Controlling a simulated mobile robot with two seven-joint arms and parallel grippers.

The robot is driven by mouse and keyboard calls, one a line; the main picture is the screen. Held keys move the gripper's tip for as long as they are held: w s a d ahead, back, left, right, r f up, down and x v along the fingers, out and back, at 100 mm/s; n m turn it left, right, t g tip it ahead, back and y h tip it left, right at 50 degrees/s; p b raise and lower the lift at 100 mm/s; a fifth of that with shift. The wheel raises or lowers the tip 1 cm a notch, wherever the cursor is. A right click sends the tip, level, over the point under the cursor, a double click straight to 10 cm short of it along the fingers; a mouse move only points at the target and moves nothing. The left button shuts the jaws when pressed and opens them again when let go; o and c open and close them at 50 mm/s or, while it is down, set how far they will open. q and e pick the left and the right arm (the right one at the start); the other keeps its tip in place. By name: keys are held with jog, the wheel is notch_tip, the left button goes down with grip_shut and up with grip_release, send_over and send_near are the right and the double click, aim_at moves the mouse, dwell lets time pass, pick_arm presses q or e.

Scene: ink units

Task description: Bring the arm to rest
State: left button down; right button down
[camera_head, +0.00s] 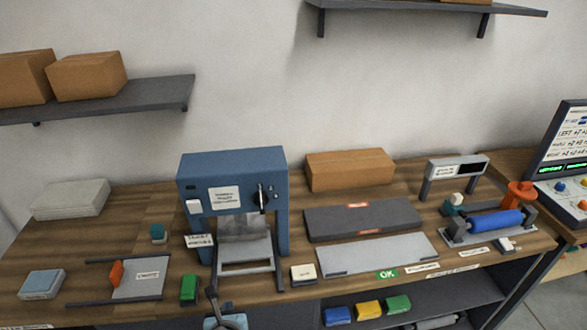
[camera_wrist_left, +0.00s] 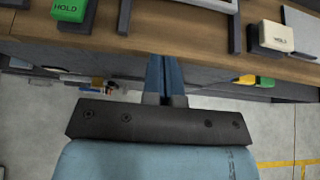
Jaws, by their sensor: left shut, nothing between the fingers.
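My left gripper (camera_head: 213,296) shows at the bottom of the head view, in front of the blue machine and by the bench's front edge. In the left wrist view its two blue fingers (camera_wrist_left: 165,76) are together with nothing between them. They point toward the bench edge, and I cannot tell whether they touch it. My right gripper and arm are in neither view.
A green HOLD block (camera_head: 189,289) and a cream HOLD block (camera_head: 303,273) stand either side of the blue press-like machine (camera_head: 232,164). A roller unit (camera_head: 495,222) stands at right. Coloured blocks sit on the lower shelf (camera_head: 450,290). Floor below the bench looks open.

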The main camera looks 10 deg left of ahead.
pick_arm(q)
jog(key=s+f+n+h, duration=0.1)
jog(key=s+n+h, duration=0.2)
jog(key=s+n, duration=0.5)
jog(key=s+d+f+n+h, duration=0.1)
jog(key=s+n+h, duration=0.2)
jog(key=s+n, duration=0.6)
jog(key=n, duration=1.2)
jog(key=shift+s+n+g, duration=0.15)
jog(key=shift+n+g, duration=0.15)
jog(key=shift+n, duration=0.1)
jog(key=shift+d+f, duration=0.1)
